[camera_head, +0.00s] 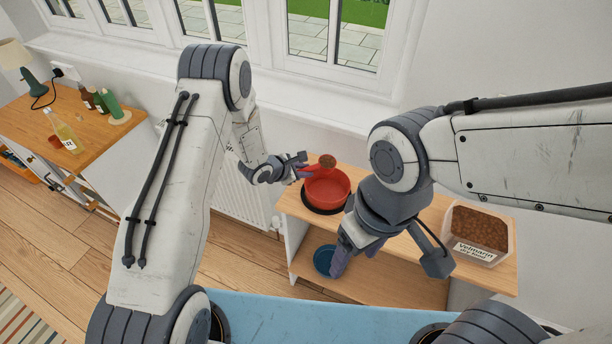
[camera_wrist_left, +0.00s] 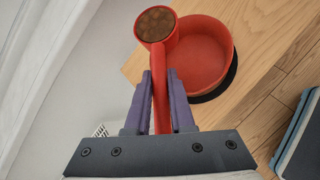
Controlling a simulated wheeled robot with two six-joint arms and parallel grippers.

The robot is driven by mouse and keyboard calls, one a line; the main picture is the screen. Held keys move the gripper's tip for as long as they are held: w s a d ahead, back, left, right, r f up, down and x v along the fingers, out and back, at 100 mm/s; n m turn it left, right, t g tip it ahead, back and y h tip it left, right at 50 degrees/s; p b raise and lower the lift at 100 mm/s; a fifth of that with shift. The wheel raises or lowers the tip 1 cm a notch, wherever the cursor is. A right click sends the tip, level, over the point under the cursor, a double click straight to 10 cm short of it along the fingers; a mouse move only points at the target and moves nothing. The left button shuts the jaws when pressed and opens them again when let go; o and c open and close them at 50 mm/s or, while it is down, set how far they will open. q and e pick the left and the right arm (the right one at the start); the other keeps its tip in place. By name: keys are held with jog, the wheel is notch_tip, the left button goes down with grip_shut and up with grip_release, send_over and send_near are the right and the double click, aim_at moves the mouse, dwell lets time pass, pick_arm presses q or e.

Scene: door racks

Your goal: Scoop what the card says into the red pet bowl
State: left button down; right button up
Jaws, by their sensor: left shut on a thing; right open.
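The red pet bowl (camera_head: 328,189) stands on a dark round mat on the wooden shelf unit's top, and it also shows in the left wrist view (camera_wrist_left: 200,55). My left gripper (camera_head: 302,168) is shut on the handle of a red scoop (camera_wrist_left: 155,25). The scoop is filled with brown kibble and is at the bowl's rim, overlapping it in the left wrist view. Whether they touch I cannot tell. A clear bin (camera_head: 477,250) of brown kibble, labelled "Velmarin dry food", stands at the right. My right gripper (camera_head: 350,255) is open and empty in front of the shelf. I see no card.
A blue bowl (camera_head: 324,260) sits on the lower shelf. A wooden side table (camera_head: 100,135) at the left holds bottles and a lamp (camera_head: 22,60). A white radiator (camera_head: 240,195) and windows are behind. Bare shelf top lies between the bowl and the bin, partly behind my right arm.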

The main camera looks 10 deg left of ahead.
pick_arm(q)
jog(key=m+t+h+b, duration=0.2)
jog(key=m+t+b, duration=0.2)
jog(key=b, duration=1.1)
jog(key=r+m+t+h+b, duration=0.1)
jog(key=m+t+b, duration=0.3)
jog(key=m+b, duration=0.5)
jog(key=m+t+h+b, duration=0.3)
jog(key=m+b, duration=0.4)
jog(key=b, duration=1.6)
jog(key=shift+r+t, duration=0.2)
jog(key=shift+t, duration=0.6)
jog(key=shift+d+r+m+g+h+b, duration=0.15)
jog(key=shift+m+g+h+b, duration=0.15)
jog(key=shift+m+h+b, duration=0.75)
jog(key=shift+d+r+m+h+b, duration=0.15)
jog(key=shift+m+h+b, duration=0.2)
jog(key=shift+m+b, duration=0.4)
dwell(0.7)
